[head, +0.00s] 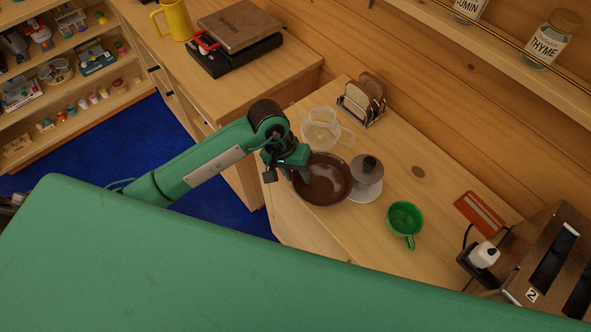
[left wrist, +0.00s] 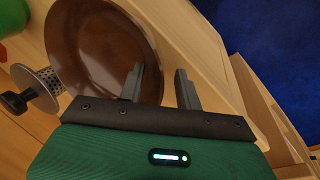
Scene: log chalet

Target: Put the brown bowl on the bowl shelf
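The brown bowl (head: 326,186) stands on the light wooden counter (head: 392,236), near its left edge, in the head view. In the left wrist view the bowl (left wrist: 90,45) fills the upper left. My left gripper (head: 290,174) is at the bowl's left rim. In the left wrist view its fingers (left wrist: 160,88) are spread, one over the bowl's inside and one outside, with the rim between them and a gap showing beside the outer finger. My right gripper is not in view. I cannot tell which shelf is the bowl shelf.
Close around the bowl are a clear glass container (head: 320,128) and a grey dark-topped thing (head: 367,172). A green cup (head: 404,219), a toast rack (head: 362,100) and a toaster-like box (head: 548,262) share the counter. A wall shelf (head: 500,62) holds spice jars.

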